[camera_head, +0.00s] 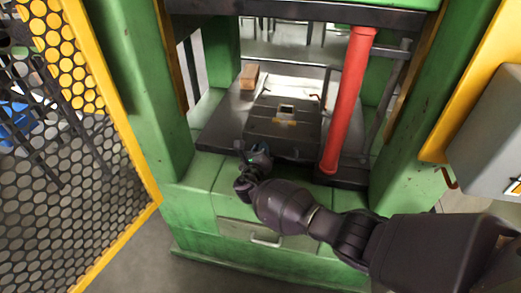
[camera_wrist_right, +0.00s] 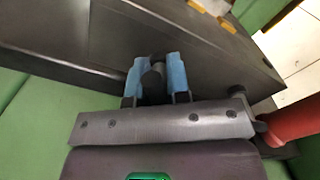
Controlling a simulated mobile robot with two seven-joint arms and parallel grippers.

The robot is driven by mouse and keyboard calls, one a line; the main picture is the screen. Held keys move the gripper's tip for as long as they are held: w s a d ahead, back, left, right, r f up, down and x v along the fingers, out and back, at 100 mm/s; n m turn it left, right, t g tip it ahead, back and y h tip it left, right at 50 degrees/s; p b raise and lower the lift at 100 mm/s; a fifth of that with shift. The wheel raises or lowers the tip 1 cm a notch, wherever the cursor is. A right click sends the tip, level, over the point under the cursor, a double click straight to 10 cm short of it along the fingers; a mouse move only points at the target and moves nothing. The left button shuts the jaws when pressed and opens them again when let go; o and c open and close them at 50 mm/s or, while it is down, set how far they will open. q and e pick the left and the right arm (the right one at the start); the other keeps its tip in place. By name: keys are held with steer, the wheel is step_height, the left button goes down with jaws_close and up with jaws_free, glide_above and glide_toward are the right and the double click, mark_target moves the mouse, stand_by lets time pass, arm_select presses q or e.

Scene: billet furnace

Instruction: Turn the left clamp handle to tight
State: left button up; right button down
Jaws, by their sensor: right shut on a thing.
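My right gripper (camera_head: 243,150) reaches to the front left edge of the dark plate on the green press. In the right wrist view its two blue fingertips (camera_wrist_right: 153,82) are closed on either side of a short dark rounded piece, the left clamp handle (camera_wrist_right: 153,77), at the plate's front face. The head view hides most of this handle behind the gripper and wrist. How far the handle is turned cannot be told. A dark die block (camera_head: 284,130) with a square opening on top sits on the plate, right of the gripper. My left gripper is not in view.
A brown block (camera_head: 249,76) lies on the plate behind. A red column (camera_head: 348,105) stands right of the die, close to my right arm. Green press posts (camera_head: 150,95) flank the opening. A yellow-framed mesh guard (camera_head: 75,150) is at left, a grey box (camera_head: 490,130) at right.

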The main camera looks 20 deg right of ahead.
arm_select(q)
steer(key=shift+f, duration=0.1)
arm_select(e)
steer(key=m, duration=0.6)
steer(key=shift+f+b, duration=0.15)
steer(key=shift+b, duration=0.2)
steer(key=m, duration=0.2)
steer(key=shift+m, duration=0.3)
arm_select(q)
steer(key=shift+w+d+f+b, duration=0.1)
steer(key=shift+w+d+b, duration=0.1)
steer(key=shift+b, duration=0.15)
arm_select(e)
steer(key=shift+m, duration=0.5)
steer(key=c, duration=1)
jaws_free()
steer(key=shift+s, duration=0.1)
